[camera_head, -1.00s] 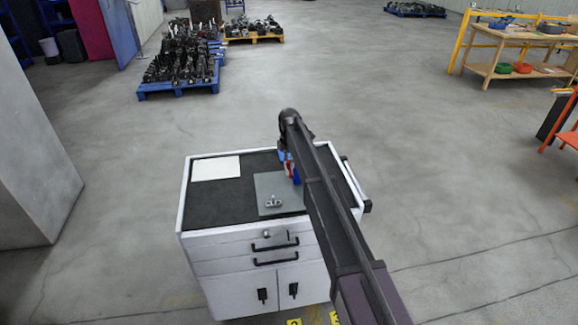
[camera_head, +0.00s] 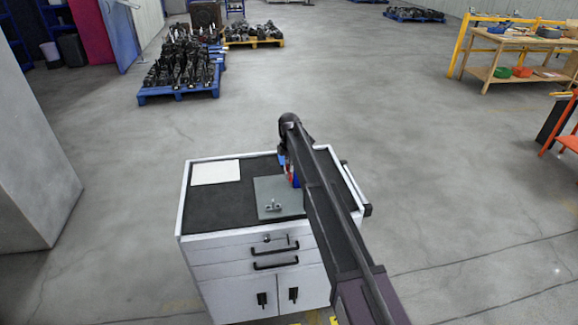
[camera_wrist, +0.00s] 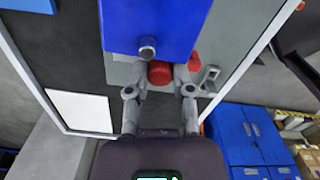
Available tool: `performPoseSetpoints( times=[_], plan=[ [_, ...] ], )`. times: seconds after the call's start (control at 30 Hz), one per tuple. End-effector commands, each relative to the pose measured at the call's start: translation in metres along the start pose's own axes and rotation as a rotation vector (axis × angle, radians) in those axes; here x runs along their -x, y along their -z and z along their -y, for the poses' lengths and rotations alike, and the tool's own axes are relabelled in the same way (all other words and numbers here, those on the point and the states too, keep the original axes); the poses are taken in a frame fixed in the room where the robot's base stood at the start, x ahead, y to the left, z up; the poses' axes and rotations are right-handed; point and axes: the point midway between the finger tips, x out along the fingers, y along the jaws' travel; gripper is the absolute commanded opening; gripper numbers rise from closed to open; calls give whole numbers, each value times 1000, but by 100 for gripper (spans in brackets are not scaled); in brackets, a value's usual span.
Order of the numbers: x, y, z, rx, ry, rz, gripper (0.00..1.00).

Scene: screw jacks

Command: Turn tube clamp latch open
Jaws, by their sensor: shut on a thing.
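A small silver metal clamp (camera_head: 273,206) lies on the grey plate (camera_head: 266,188) on top of the cart. In the wrist view a metal piece with an opening (camera_wrist: 208,77) shows just right of my fingers, perhaps the same clamp. My gripper (camera_wrist: 160,73) is shut with a red part (camera_wrist: 160,70) between its fingertips. In the head view my arm covers most of the gripper. I cannot make out the latch's position.
The white cart (camera_head: 246,244) has a black top (camera_head: 215,205) with a white sheet (camera_head: 216,172) at its back left. Loaded pallets (camera_head: 180,90) lie farther back. The floor behind the cart is clear.

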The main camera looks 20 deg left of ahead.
Motion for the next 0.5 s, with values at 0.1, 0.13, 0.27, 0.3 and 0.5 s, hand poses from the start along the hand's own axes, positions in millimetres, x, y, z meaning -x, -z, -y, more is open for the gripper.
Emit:
performPoseSetpoints(
  times=[0.1,0.13,0.27,0.3,0.5],
  plan=[
    [0,0,0,-20,0,0,0],
    [0,0,0,-29,0,0,0],
    [0,0,0,-79,0,0,0],
    [0,0,0,-100,0,0,0],
    [0,1,0,-229,0,-1,0]
  ],
)
